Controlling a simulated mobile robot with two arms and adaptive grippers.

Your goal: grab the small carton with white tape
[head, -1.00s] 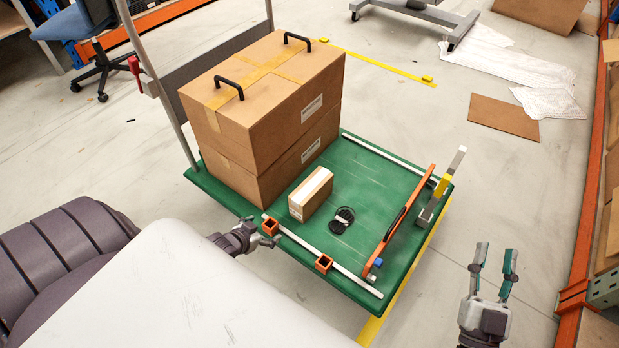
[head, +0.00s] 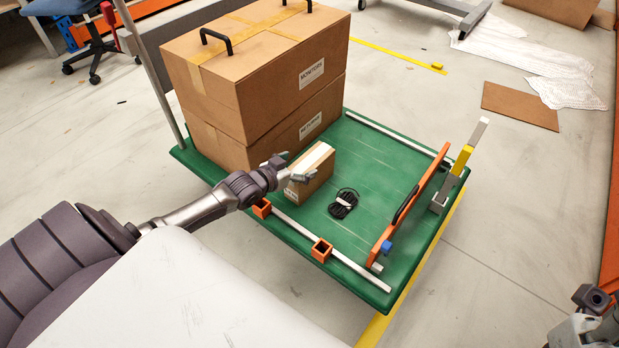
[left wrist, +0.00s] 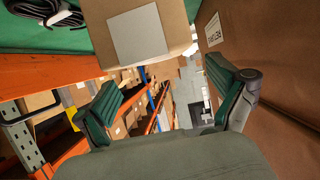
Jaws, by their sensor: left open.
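The small carton (head: 318,176) is a brown box with a white tape strip along its top. It stands on the green cart deck beside the big stacked boxes.
Big monitor boxes (head: 250,90) with black handles stand close behind the carton. A coiled black cable (head: 343,204) lies to its right on the green deck (head: 385,165). Orange square sockets (head: 321,250) line the near edge, and an orange panel (head: 410,210) stands at the right.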

